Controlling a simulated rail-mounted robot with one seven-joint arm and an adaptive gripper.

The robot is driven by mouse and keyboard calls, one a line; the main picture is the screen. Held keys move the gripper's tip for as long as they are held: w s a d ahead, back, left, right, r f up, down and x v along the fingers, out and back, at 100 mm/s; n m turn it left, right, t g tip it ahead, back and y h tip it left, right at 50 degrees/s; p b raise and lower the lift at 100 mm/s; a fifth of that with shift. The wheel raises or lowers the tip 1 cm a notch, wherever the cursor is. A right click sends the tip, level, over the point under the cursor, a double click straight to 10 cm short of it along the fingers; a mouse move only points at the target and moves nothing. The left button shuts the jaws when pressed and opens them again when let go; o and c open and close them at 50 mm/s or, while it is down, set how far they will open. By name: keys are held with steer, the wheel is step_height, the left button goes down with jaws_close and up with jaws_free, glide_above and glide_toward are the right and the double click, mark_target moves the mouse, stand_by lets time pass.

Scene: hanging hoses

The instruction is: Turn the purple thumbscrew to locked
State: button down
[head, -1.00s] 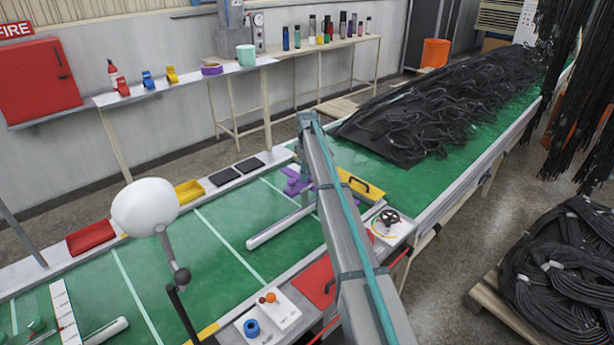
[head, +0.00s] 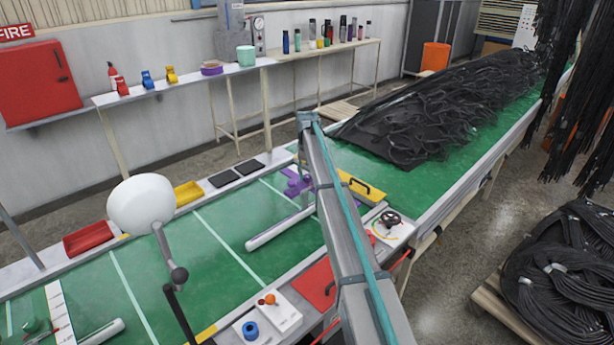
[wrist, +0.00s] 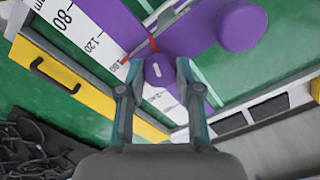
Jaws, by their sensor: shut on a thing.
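The purple thumbscrew (wrist: 158,72) shows in the wrist view with a short pale mark on its top. My gripper (wrist: 158,92) has its two teal-grey fingers on either side of it and is shut on it. The thumbscrew sits by a larger purple stop (wrist: 188,30) over a white measuring scale (wrist: 85,32), with a red pointer (wrist: 138,50) beside it. In the head view the purple stop (head: 297,184) is partly hidden behind my arm. My gripper is largely hidden there, and any lock marking is too small to read.
A yellow bar with a black handle (wrist: 62,78) lies beside the scale. A round purple knob (wrist: 243,25) stands at the upper right in the wrist view. Black hoses (head: 440,110) cover the far belt. The green belt (head: 200,260) is mostly clear.

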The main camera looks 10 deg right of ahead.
mark_target(307, 176)
steer(key=m, duration=0.3)
steer(key=shift+m, duration=0.4)
steer(key=shift+m+b, duration=0.35)
steer(key=shift+m, duration=1.55)
steer(key=c, duration=0.8)
jaws_free()
step_height(307, 176, up, 12)
steer(key=shift+r, duration=0.1)
